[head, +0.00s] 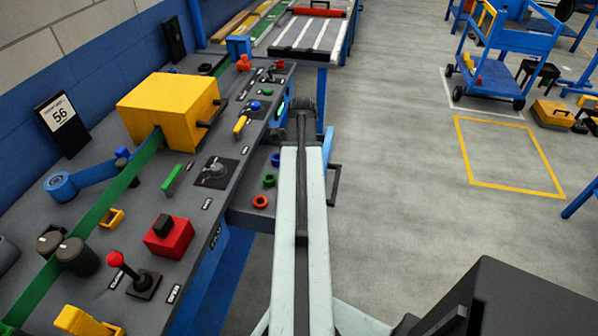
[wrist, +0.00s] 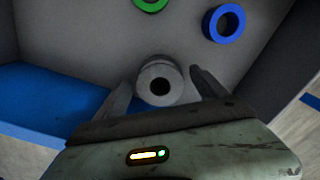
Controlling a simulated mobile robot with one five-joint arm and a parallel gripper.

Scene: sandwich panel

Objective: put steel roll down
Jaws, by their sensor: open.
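The steel roll (wrist: 158,88) is a short grey cylinder with a dark hole facing the wrist camera. It sits between the two fingers of my gripper (wrist: 162,81). The fingers are spread, one on each side of the roll; I cannot tell whether either touches it. The roll appears to rest on the grey shelf surface (wrist: 85,40), though its underside is hidden. In the head view my arm hides the roll and the fingers.
A blue ring (wrist: 226,23) and a green ring (wrist: 150,3) lie beyond the roll. An orange-red ring (head: 261,202) lies on the low shelf beside my arm. The control panel with a yellow box (head: 172,108) stands left.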

